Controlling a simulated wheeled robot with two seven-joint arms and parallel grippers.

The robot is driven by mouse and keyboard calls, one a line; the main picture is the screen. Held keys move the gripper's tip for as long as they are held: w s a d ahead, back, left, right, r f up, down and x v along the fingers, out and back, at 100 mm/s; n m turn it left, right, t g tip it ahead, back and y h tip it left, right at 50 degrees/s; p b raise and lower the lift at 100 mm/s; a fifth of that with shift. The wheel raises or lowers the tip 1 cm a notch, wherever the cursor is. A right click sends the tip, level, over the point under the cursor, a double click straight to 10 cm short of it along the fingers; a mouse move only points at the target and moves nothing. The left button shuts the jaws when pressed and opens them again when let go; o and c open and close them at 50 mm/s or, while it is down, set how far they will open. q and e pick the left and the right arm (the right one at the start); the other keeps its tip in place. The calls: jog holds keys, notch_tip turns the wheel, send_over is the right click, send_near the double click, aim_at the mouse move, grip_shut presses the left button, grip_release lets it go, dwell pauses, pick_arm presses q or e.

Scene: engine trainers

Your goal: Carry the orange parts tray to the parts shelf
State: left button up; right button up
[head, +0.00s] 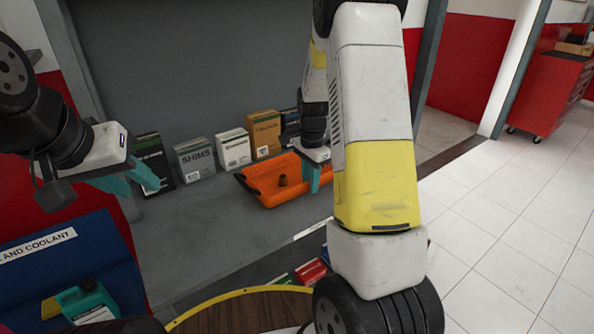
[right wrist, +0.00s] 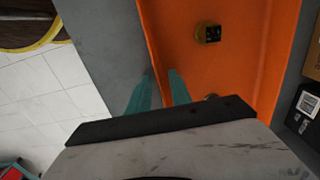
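The orange parts tray (head: 270,199) rests on the grey shelf surface at the centre of the head view, with a small dark round part in it. In the right wrist view the tray (right wrist: 235,75) shows its floor, one side wall and a brass-coloured part (right wrist: 207,32). My right gripper (head: 316,178) is at the tray's right end. Its teal fingers (right wrist: 161,82) stand close on either side of the tray wall, one inside and one outside, and look shut on it. My left gripper (head: 138,184) is empty and open at the left, apart from the tray.
Several boxes, one a shims box (head: 195,160), stand along the shelf's back behind the tray. A blue bin (head: 115,255) with a teal bottle (head: 85,302) is at lower left. A round wooden top (head: 240,313) is in front. White floor at right is open, with a red cabinet (head: 548,92) beyond.

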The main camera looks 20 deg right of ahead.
notch_tip(320, 180, up, 12)
jog(key=s+a+r+n+t, duration=0.2)
jog(key=s+r+n, duration=0.1)
jog(key=s+n, duration=0.2)
jog(key=s+a+r+n+t+y, duration=0.1)
jog(key=s+a+r+n+t, duration=0.1)
jog(key=s, duration=0.8)
jog(key=s+a+r+n+t+y, duration=0.1)
jog(key=s+a+r+n+t, duration=0.1)
jog(key=s+a+r+n, duration=0.2)
jog(key=s+r+n, duration=0.2)
jog(key=s+n, duration=0.1)
jog(key=s, duration=0.1)
jog(key=shift+s+a+n, duration=0.15)
jog(key=shift+a+n, duration=0.1)
jog(key=shift+n, duration=0.05)
jog(key=shift+r, duration=0.1)
